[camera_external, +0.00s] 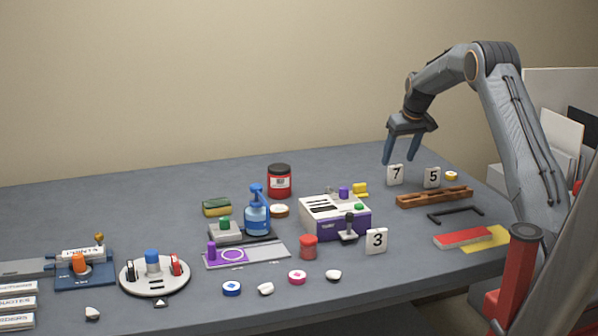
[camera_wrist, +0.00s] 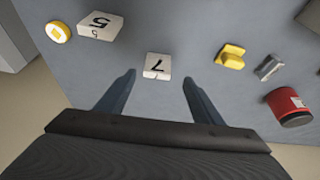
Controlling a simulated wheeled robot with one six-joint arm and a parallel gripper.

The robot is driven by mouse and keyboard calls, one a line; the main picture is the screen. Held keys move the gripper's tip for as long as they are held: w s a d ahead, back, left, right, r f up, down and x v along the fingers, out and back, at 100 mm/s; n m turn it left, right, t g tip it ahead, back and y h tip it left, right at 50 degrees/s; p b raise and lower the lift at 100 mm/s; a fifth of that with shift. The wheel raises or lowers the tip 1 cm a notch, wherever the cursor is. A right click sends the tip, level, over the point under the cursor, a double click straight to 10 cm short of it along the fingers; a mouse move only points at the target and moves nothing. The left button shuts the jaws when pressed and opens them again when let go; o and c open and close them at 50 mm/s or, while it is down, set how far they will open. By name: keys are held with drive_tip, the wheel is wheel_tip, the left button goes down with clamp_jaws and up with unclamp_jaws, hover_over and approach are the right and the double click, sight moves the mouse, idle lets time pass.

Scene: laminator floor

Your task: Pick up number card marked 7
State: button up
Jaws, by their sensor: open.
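The number card marked 7 (camera_external: 396,174) is a small white upright block with a black 7, standing on the grey table toward the back right. In the wrist view the card marked 7 (camera_wrist: 157,66) lies ahead, between the lines of the two fingers. My gripper (camera_external: 402,158) is open and empty, above and close to the card in the outside view. Its fingers also show in the wrist view (camera_wrist: 158,82), one on each side. Whether a finger touches the card cannot be told. Similar cards marked 5 (camera_external: 432,177) and 3 (camera_external: 376,241) stand on the table.
The 5 card (camera_wrist: 98,26) and a yellow-white round piece (camera_wrist: 59,31) are left of the 7 in the wrist view. A yellow block (camera_wrist: 231,56) and red jar (camera_wrist: 289,106) are to its right. A brown wooden rack (camera_external: 434,197) stands in front of the cards.

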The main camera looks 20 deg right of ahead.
sight(400, 166)
drive_tip(key=shift+w+d+p+x, duration=0.1)
drive_tip(key=shift+p+x, duration=0.25)
drive_tip(key=shift+x, duration=1)
drive_tip(key=shift+w+d+p+x, duration=0.15)
drive_tip(key=shift+p+x, duration=0.2)
drive_tip(key=shift+x, duration=1.05)
drive_tip(key=shift+r, duration=0.1)
drive_tip(key=c, duration=1.2)
